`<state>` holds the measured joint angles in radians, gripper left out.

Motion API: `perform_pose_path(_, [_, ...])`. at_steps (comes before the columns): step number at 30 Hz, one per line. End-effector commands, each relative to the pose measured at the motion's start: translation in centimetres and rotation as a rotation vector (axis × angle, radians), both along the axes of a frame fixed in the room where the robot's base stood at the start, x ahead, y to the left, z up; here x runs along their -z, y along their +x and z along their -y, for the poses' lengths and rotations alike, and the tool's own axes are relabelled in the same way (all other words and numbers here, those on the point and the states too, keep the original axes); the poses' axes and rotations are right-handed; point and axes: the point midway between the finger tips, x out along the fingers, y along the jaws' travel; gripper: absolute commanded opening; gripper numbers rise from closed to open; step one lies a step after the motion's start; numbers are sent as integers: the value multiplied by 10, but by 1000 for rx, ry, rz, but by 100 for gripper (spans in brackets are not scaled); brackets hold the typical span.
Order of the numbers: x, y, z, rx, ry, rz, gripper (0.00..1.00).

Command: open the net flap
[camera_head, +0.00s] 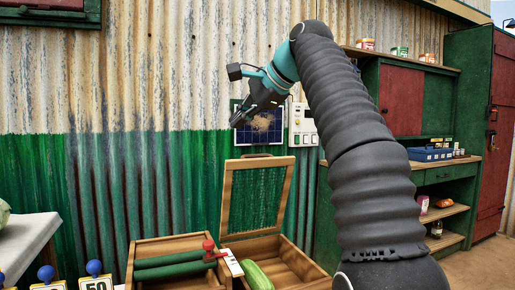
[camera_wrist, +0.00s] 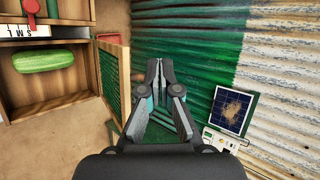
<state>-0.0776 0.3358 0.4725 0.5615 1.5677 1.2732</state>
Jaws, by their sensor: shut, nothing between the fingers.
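The net flap (camera_head: 254,197) is a wooden frame with green netting, standing raised at the back of the right-hand wooden box (camera_head: 302,268). In the wrist view the flap (camera_wrist: 114,80) shows side-on, left of my gripper. My gripper (camera_head: 240,120) is up by the wall, above the flap and apart from it. In the wrist view my gripper (camera_wrist: 159,64) has its fingertips together with nothing between them. A long green vegetable (camera_wrist: 43,59) lies in the box; it also shows in the head view (camera_head: 257,275).
A dark panel with a brown patch (camera_head: 259,122) and a white switch box (camera_head: 303,125) are on the corrugated wall behind my gripper. The left compartment holds green rollers (camera_head: 170,267) and a red knob (camera_head: 208,245). A green cabinet (camera_head: 450,175) stands at right.

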Motion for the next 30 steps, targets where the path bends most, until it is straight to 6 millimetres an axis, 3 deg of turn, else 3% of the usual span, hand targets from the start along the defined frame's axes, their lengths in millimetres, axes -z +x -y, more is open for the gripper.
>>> perform_pose_path(5, [-2,-22,45,162,-90,14,0])
perform_pose_path(7, [3,-20,67,229,-118,16,0])
perform_pose_path(10, [13,-9,83,304,-156,13,0])
perform_pose_path(17, [23,5,55,343,-184,23,0])
perform_pose_path(24, [47,31,60,348,-174,19,0])
perform_pose_path(30, [69,53,44,343,-182,20,0])
